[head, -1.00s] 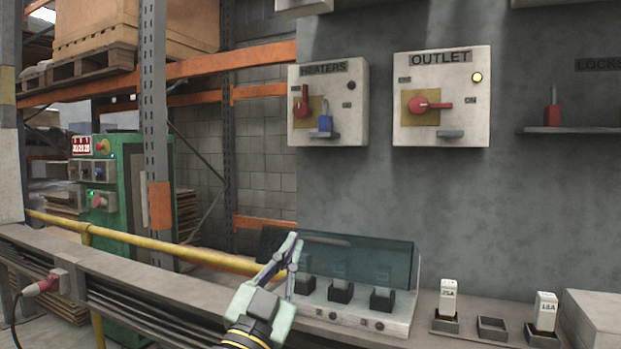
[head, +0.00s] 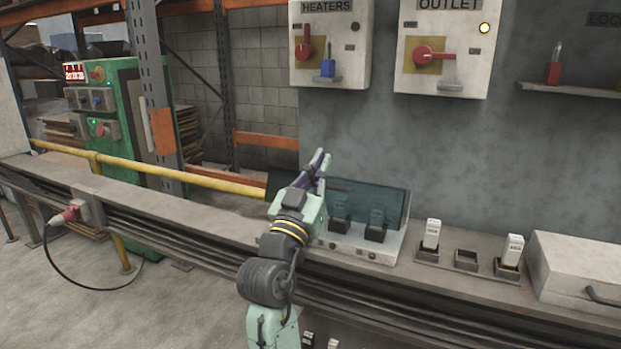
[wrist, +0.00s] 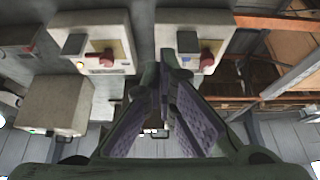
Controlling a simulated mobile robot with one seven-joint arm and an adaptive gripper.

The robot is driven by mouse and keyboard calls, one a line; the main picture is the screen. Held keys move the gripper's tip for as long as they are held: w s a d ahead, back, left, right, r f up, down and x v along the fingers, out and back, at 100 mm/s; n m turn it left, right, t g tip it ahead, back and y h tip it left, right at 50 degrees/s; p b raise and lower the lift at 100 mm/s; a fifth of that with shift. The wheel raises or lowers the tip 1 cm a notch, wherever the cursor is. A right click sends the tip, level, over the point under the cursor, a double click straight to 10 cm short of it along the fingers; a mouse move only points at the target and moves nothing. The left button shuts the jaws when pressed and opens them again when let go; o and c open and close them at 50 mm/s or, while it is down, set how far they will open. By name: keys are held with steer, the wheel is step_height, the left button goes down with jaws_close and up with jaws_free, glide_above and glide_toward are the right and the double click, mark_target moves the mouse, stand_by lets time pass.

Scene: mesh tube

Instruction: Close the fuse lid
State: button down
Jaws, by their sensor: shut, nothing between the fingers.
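The fuse lid (head: 393,207) is a dark teal see-through panel, raised and tilted at the back of a pale fuse box (head: 385,252) on the ledge. Dark fuse holders (head: 376,232) show in front of and through it. My gripper (head: 321,156) is shut and empty. Its fingertips overlap the left part of the lid and reach just above its top edge; I cannot tell whether they touch it. My gripper and wrist hide the box's left end. In the wrist view the gripper's purple-padded fingers (wrist: 172,105) fill the middle, and I cannot make out the lid there.
On the ledge right of the box stand two white fuses (head: 431,234) (head: 513,250) in holders, with an empty holder (head: 466,260) between. A grey case (head: 575,265) lies farther right. HEATERS (head: 330,45) and OUTLET (head: 443,50) switch boxes hang above. A yellow rail (head: 190,178) runs left.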

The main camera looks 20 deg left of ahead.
steer(key=shift+w+f, duration=0.2)
steer(key=shift+f, duration=0.8)
steer(key=shift+w+f, duration=0.2)
steer(key=shift+f, duration=0.75)
step_height(320, 180, down, 10)
steer(key=s+t+b, duration=0.1)
steer(key=t+b, duration=0.2)
steer(key=b, duration=2.2)
steer(key=shift+s+f+t, duration=0.2)
steer(key=shift+t, duration=0.1)
